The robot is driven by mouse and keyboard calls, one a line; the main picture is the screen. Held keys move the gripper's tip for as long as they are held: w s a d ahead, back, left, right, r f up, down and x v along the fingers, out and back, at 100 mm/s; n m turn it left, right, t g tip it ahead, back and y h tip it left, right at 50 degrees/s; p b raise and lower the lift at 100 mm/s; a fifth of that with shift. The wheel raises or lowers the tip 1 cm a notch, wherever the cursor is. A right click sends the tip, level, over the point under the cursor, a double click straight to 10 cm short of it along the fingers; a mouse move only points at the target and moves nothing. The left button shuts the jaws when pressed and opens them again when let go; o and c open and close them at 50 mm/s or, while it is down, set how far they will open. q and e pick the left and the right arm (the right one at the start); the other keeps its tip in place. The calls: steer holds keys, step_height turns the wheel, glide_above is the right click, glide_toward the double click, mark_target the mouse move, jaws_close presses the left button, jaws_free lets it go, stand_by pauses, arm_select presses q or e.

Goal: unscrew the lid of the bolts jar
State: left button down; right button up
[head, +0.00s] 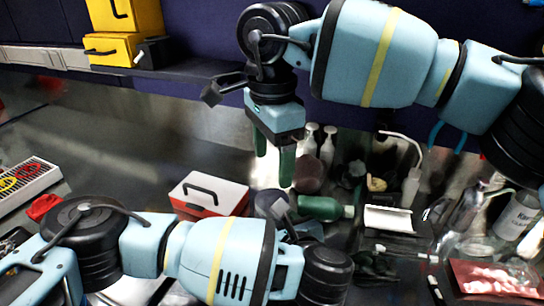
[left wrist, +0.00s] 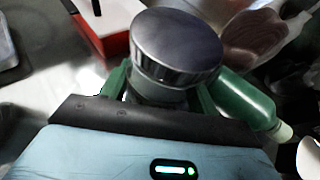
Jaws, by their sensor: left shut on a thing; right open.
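The bolts jar (left wrist: 155,92) shows in the left wrist view with its wide grey metal lid (left wrist: 178,45) on top. Its contents cannot be made out. The green fingers of my left gripper (left wrist: 160,98) are shut on the jar's body from both sides, below the lid. In the head view the lid (head: 270,203) shows partly behind my left arm, and the left fingers are hidden there. My right gripper (head: 273,168) is open and empty, its green fingers pointing down, above and behind the jar in the picture.
A red and white box (head: 208,195) with a black handle stands left of the jar. A green bottle (head: 320,208) lies close on its right. White bottles (head: 328,145) and a dark red round thing (head: 307,172) stand behind. A white tray (head: 388,220) lies farther right. The bench is clear at back left.

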steer(key=m, duration=1.5)
steer(key=shift+m, duration=0.4)
steer(key=m, duration=0.4)
steer(key=shift+m, duration=0.3)
steer(key=m, duration=0.4)
steer(key=shift+m, duration=0.3)
steer(key=m, duration=1)
steer(key=shift+m, duration=0.4)
steer(key=m, duration=0.5)
